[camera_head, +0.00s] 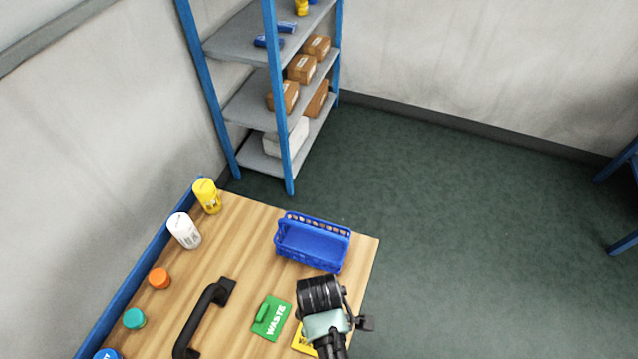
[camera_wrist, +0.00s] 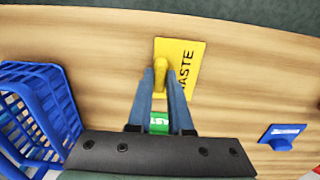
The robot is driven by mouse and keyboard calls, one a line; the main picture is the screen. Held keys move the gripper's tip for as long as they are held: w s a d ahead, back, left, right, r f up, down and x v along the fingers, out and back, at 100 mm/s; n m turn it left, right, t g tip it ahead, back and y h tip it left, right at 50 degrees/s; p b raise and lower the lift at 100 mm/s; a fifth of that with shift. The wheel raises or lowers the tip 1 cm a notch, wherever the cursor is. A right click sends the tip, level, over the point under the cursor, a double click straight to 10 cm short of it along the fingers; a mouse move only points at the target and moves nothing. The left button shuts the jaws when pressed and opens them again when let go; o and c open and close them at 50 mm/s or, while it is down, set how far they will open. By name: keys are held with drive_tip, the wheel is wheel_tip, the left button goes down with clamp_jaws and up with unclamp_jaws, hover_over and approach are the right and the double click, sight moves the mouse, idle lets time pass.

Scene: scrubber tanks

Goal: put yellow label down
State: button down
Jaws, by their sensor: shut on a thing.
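The yellow label (camera_wrist: 184,82) is a flat plate with dark lettering, partly legible as "ASTE", and a raised yellow grip (camera_wrist: 160,72). My gripper (camera_wrist: 161,78) is shut on that grip in the wrist view. The plate is level and close to the wooden table; I cannot tell whether it touches the wood. In the head view my gripper and wrist hide most of the yellow label (camera_head: 301,343), and only an edge shows.
A green "WASTE" label (camera_head: 272,317) lies left of my gripper on the wooden table (camera_head: 235,240). A blue basket (camera_head: 313,243) stands behind. A black handle (camera_head: 203,318) and several bottles and caps are farther left. A blue label (camera_wrist: 283,134) lies right in the wrist view.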

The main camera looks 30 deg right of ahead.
drive_tip(key=shift+f, duration=0.15)
drive_tip(key=c, duration=0.8)
unclamp_jaws()
drive_tip(key=shift+c, duration=0.2)
